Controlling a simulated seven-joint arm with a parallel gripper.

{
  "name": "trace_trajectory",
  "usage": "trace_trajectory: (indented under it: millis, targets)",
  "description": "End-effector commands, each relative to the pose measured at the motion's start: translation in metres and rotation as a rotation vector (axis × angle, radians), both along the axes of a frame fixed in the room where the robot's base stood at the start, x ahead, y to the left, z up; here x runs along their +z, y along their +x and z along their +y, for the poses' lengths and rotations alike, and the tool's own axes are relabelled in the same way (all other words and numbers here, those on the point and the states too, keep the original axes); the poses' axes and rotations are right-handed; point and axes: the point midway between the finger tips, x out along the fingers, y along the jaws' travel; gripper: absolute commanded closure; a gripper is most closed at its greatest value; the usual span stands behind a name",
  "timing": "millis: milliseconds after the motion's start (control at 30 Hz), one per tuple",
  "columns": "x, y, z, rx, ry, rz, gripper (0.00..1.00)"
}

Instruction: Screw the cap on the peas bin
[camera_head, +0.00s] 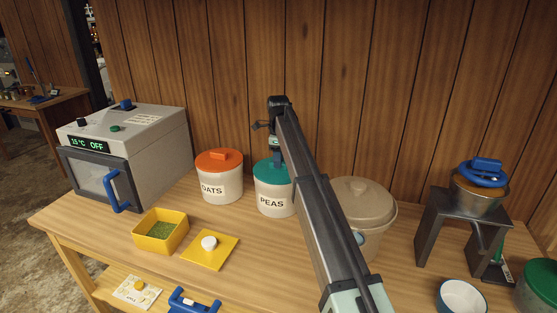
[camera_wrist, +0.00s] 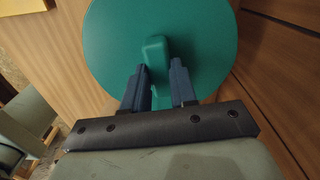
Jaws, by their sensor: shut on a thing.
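The peas bin (camera_head: 272,203) is a cream tub labelled PEAS, standing upright near the back wall. Its teal cap (camera_head: 265,172) sits on top of the bin's mouth; I cannot tell how tightly it is seated. In the wrist view the cap (camera_wrist: 195,22) fills the upper middle, with a raised grip bar across it. My gripper (camera_wrist: 158,84) is shut on that bar, one dark blue finger on each side.
An oats bin (camera_head: 219,184) with an orange cap stands just left. A large beige pot (camera_head: 368,205) is close on the right, behind my arm. A yellow box of peas (camera_head: 160,232) and a yellow lid (camera_head: 209,250) lie in front. A grey oven (camera_head: 130,155) stands far left.

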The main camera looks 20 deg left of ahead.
Motion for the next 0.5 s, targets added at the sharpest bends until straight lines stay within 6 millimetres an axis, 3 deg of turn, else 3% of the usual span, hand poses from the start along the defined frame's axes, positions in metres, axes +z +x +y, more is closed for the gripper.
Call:
trace_trajectory:
  millis: [200,233,500]
  targets:
    - [0.0052,0.0036,0.0016,-0.011,0.005,-0.010,1.00]
    - [0.0053,0.0035,0.0017,-0.010,0.005,-0.010,0.72]
    - [0.0026,0.0019,0.0008,-0.009,0.003,-0.005,0.46]
